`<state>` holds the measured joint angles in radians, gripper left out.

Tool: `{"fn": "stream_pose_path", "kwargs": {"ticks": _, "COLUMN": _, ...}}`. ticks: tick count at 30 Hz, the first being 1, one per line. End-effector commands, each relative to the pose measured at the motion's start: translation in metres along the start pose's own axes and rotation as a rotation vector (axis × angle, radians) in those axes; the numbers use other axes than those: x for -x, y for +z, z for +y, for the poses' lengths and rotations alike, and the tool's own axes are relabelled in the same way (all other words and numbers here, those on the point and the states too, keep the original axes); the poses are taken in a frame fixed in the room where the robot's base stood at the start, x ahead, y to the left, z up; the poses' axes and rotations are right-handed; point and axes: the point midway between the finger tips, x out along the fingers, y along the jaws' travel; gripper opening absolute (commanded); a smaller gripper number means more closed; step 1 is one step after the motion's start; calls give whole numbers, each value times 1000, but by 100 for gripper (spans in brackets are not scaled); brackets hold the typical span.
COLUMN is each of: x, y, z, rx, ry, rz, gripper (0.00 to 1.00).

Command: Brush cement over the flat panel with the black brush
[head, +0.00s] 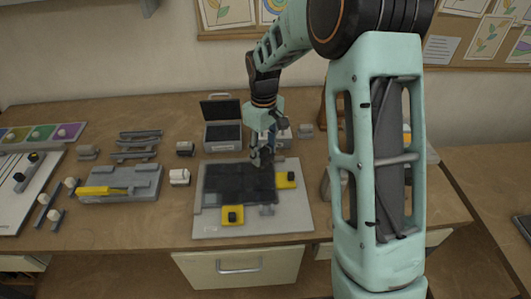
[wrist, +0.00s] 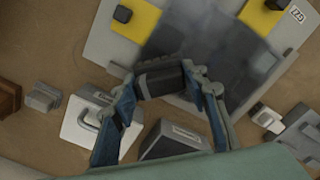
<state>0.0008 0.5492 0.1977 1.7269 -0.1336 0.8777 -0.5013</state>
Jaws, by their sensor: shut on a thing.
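The flat panel (head: 240,184) lies on a light grey board (head: 275,222) on the table. Most of its surface is dark, with lighter grey patches toward its left side. My gripper (head: 262,156) is over the panel's back right part, pointing down. In the wrist view my gripper (wrist: 168,82) is shut on the black brush (wrist: 160,80), which sits between the blue fingertips. The panel (wrist: 228,62) shows beyond the brush, dark and smeared. The brush's lower end is hard to make out, so I cannot tell whether it touches the panel.
Yellow clamps (head: 285,180) (head: 232,216) with black knobs sit at the board's right and front. An open black-lidded box (head: 222,138) stands behind. A grey tray with a yellow-handled tool (head: 100,190) lies left. Small blocks (head: 180,177) stand near the board's left edge.

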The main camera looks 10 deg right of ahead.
Motion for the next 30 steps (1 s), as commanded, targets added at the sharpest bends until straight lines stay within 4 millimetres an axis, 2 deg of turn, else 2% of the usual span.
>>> {"fn": "stream_pose_path", "kwargs": {"ticks": 3, "x": 15, "y": -1, "z": -2, "rx": 0, "ry": 0, "rz": 1, "gripper": 19}}
{"fn": "stream_pose_path", "kwargs": {"ticks": 11, "x": 34, "y": -3, "z": -6, "rx": -1, "ry": 0, "rz": 1, "gripper": 19}}
{"fn": "stream_pose_path", "kwargs": {"ticks": 30, "x": 35, "y": -3, "z": -6, "rx": -2, "ry": 0, "rz": 0, "gripper": 19}}
